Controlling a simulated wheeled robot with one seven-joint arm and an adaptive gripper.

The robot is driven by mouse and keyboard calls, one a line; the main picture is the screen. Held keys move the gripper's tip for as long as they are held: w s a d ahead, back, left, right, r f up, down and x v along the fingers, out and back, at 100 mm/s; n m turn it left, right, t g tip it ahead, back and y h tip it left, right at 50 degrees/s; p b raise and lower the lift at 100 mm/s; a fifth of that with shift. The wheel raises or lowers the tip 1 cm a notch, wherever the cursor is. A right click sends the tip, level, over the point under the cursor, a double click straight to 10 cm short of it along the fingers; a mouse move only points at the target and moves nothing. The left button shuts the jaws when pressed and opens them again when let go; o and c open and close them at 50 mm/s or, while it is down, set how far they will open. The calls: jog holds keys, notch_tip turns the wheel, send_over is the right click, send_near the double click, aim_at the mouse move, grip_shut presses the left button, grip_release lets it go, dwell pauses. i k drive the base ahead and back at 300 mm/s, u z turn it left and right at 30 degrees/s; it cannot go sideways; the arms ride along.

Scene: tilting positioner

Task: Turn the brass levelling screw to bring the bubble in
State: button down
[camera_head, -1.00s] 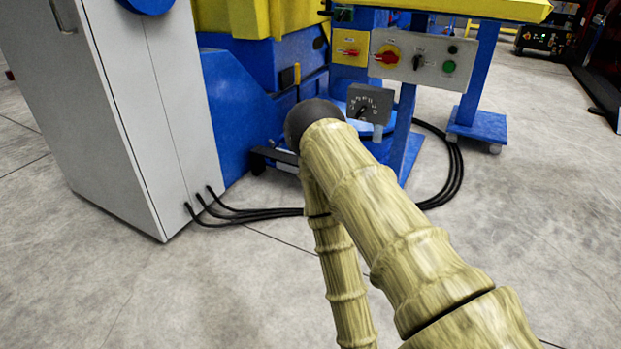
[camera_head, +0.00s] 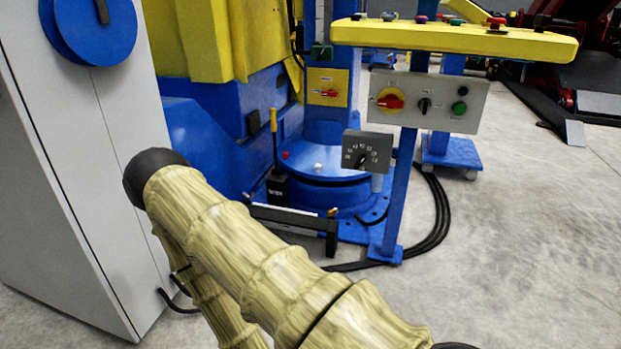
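A low dark bar (camera_head: 290,218) sits in front of the blue round base (camera_head: 335,190). A tiny brass-coloured piece (camera_head: 332,212) shows at the bar's right end; it may be the levelling screw, but it is too small to be sure. I cannot make out a bubble. A small white knob (camera_head: 318,167) and a red one lie on top of the blue base. My pale, ribbed arm crosses the lower left and bends at a dark joint. Its far end runs down out of the picture, so my gripper is not in view.
A grey cabinet (camera_head: 60,170) stands at left with cables at its foot. A grey control panel (camera_head: 465,103) hangs under a yellow console (camera_head: 460,40). A dial box (camera_head: 367,150) stands by a blue post (camera_head: 400,190). Black cables loop behind it. Floor (camera_head: 530,250) is clear at right.

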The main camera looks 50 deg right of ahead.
aim_at(331, 212)
jog(key=z, duration=0.3)
jog(key=i, duration=0.9)
jog(key=z, duration=1.7)
jog(key=i, duration=1)
jog(key=z, duration=0.25)
